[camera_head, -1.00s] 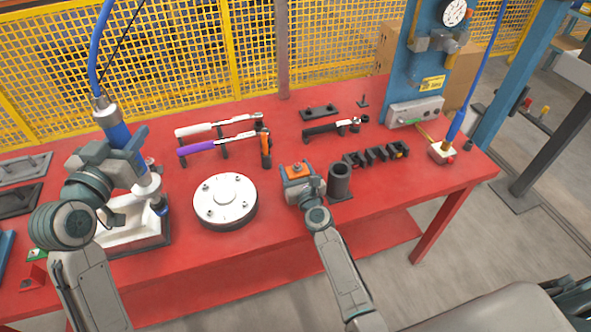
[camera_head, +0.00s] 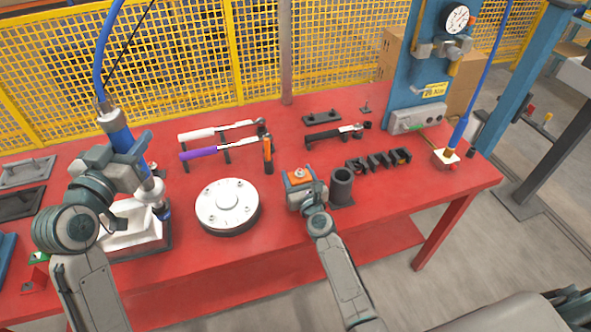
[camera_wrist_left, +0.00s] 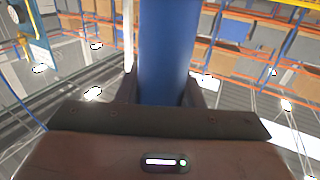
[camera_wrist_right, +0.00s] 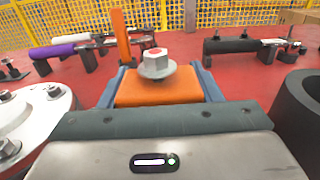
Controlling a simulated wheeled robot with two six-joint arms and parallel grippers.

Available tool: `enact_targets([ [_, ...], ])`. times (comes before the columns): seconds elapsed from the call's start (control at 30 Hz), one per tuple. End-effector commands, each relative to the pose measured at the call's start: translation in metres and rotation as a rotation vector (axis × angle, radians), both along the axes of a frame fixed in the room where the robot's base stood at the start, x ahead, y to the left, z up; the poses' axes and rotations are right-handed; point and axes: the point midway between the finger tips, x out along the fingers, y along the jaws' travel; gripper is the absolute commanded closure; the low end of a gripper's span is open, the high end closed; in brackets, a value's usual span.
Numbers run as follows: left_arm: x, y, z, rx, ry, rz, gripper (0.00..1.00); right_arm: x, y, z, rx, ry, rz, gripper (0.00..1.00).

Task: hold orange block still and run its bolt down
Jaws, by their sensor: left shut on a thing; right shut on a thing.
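The orange block (camera_head: 291,182) sits at the front of the red table, with my right gripper (camera_head: 305,192) shut around it. In the right wrist view the orange block (camera_wrist_right: 158,92) lies between the two blue fingers. My left gripper (camera_head: 122,150) is shut on a blue power tool (camera_head: 119,134) hanging from a blue hose. Its tip is at the left, above a white tray and well away from the bolt.
A round silver flange (camera_head: 228,204) with several bolts lies between the tool and the block. A dark hollow cylinder (camera_head: 341,186) stands just right of my right gripper. Purple (camera_head: 200,152) and white (camera_head: 197,134) handled wrenches rest on stands behind. A black tool rack (camera_head: 378,160) is further right.

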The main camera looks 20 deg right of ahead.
Motion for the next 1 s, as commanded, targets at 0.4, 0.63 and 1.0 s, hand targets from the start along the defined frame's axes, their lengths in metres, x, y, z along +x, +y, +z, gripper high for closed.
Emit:
enact_targets([
  [0.4, 0.0, 0.0, 0.002, -0.001, -0.004, 0.0, 1.0, 0.0, 0.0, 0.0, 0.001, 0.001, 0.0, 0.17],
  [0.63, 0.0, 0.0, 0.002, -0.001, -0.004, 0.0, 1.0, -0.011, 0.0, -0.001, 0.0, 0.001, 0.0, 0.17],
  [1.0, 0.0, 0.0, 0.002, -0.002, -0.004, 0.0, 1.0, -0.08, -0.003, -0.002, 0.003, 0.004, -0.001, 0.17],
])
